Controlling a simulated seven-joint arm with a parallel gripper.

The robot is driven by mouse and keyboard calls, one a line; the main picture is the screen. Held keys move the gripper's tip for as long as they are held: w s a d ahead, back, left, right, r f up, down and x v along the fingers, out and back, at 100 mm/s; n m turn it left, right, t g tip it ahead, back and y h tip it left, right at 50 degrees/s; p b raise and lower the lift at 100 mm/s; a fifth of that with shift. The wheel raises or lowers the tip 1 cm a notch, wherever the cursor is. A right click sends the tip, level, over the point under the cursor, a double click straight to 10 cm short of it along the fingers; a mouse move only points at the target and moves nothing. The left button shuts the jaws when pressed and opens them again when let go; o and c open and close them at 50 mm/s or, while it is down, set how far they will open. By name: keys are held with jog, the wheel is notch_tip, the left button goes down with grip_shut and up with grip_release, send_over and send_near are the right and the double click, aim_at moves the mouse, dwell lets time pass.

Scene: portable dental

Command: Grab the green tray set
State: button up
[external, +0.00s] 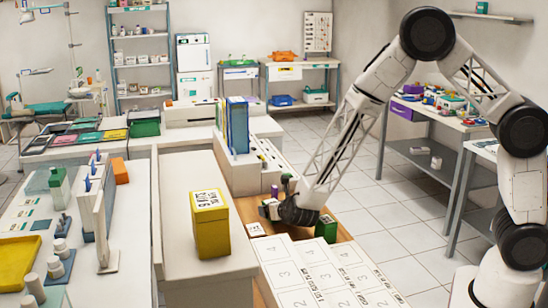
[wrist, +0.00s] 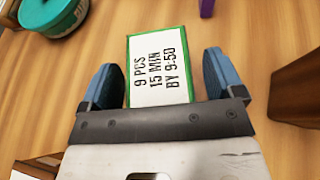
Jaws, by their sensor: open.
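In the wrist view, a box with a green rim and white label (wrist: 157,68), marked "9 PCS 15 MIN BY 9:50", lies between the two blue fingertips of my gripper (wrist: 160,75). Gaps show on both sides, so the fingers do not appear to touch it. Its near end is hidden by the gripper's bar. In the external view my gripper (external: 282,208) is low over the wooden counter (external: 245,207). A green box (external: 326,228) stands just right of it; I cannot tell for sure that it is the same one.
A yellow labelled box (external: 211,224) stands on a white cabinet to the left. Blue and yellow upright folders (external: 236,125) stand behind. A round green item (wrist: 55,12), a purple item (wrist: 207,8) and a brown wooden block (wrist: 297,92) surround the gripper. Numbered white panels (external: 320,270) lie in front.

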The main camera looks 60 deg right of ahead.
jog(key=shift+c, duration=0.3)
jog(key=c, duration=1.1)
jog(key=shift+o, duration=0.2)
jog(key=shift+r, duration=0.2)
jog(key=shift+r, duration=4.85)
jog(key=shift+w, duration=0.1)
